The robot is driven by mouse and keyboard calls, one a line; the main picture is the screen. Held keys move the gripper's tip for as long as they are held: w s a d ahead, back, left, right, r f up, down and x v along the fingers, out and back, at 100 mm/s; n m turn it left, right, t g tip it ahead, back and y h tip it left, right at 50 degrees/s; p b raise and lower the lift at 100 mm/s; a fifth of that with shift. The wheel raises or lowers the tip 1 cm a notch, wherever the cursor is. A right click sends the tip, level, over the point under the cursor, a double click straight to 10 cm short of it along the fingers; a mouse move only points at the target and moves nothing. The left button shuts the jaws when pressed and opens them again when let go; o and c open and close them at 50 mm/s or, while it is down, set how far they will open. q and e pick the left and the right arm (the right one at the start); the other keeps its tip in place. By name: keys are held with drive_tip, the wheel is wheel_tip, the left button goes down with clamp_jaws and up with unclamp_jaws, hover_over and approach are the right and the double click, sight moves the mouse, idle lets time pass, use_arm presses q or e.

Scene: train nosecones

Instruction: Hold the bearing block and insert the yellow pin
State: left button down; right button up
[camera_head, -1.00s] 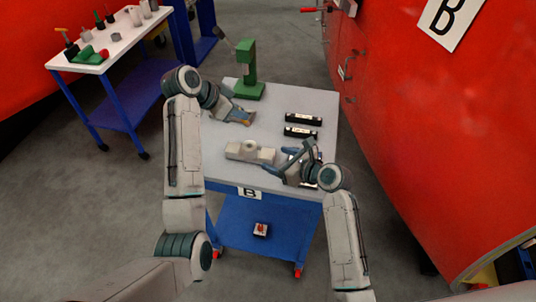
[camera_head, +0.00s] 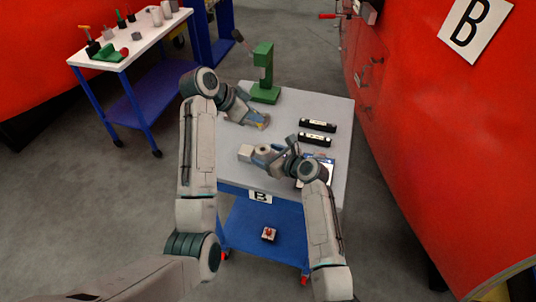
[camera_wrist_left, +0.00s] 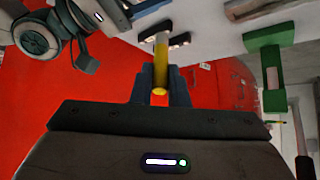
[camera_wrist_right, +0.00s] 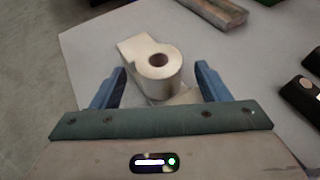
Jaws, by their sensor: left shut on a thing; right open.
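The pale bearing block (camera_head: 245,153) lies on the table, partly hidden by my right gripper (camera_head: 268,158) in the head view. In the right wrist view the block (camera_wrist_right: 136,48) shows a round boss with a dark hole facing up. My right gripper (camera_wrist_right: 161,70) is open, with its fingers on either side of the boss and gaps visible. My left gripper (camera_wrist_left: 160,72) is shut on the yellow pin (camera_wrist_left: 161,60), whose far end looks pale. In the head view my left gripper (camera_head: 258,121) is above the table behind the block; the pin is not clear there.
A green press-like stand (camera_head: 263,75) is at the table's back. Two black bars (camera_head: 318,126) lie at the right. A grey-brown channel-shaped piece (camera_wrist_right: 213,8) lies beyond the block. A red train body (camera_head: 400,100) rises beside the table (camera_head: 335,105). A second table (camera_head: 130,38) stands back left.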

sight(266, 149)
drive_tip(key=c, duration=1.4)
use_arm(q)
drive_tip(key=m+g, duration=0.1)
drive_tip(key=w+d+f+m+g+y, duration=0.1)
drive_tip(key=m, duration=0.1)
drive_tip(key=shift+d+f+g, duration=0.2)
drive_tip(key=shift+f+g, duration=0.05)
drive_tip(key=shift+g, duration=0.15)
use_arm(e)
drive_tip(key=shift+c, duration=0.2)
use_arm(q)
drive_tip(key=m+y, duration=0.1)
drive_tip(key=m+g, duration=0.1)
drive_tip(key=m, duration=0.1)
drive_tip(key=shift+w+d+f+y, duration=0.1)
drive_tip(key=shift+d+f+y, duration=0.3)
drive_tip(key=shift+g, duration=0.3)
wheel_tip(266, 149, down, 10)
drive_tip(key=shift+r, duration=0.1)
